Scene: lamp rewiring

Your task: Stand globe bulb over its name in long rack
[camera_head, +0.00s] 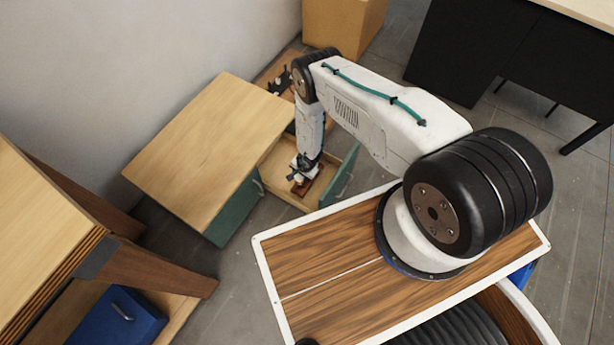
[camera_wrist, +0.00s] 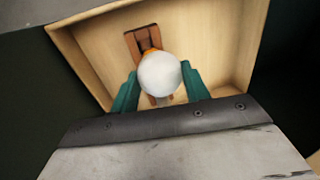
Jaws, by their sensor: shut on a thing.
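The white globe bulb (camera_wrist: 160,74) is between the two teal fingers of my gripper (camera_wrist: 159,84) in the wrist view. My gripper is shut on it. A reddish-brown wooden rack (camera_wrist: 138,38) lies below and partly behind the bulb, inside an open drawer (camera_wrist: 220,45). A small orange part shows at the bulb's upper edge. The bulb hides much of the rack, and no name label is readable. In the head view my gripper (camera_head: 301,174) points down into the drawer (camera_head: 284,160), close over the brown rack (camera_head: 301,189). Whether the bulb touches the rack cannot be told.
The drawer's green front (camera_head: 347,172) stands right of my gripper. The wooden-topped cabinet (camera_head: 205,135) is close on the left. Drawer walls surround the gripper. A cardboard-coloured box (camera_head: 342,22) stands at the back, and a dark desk (camera_head: 470,50) at the right.

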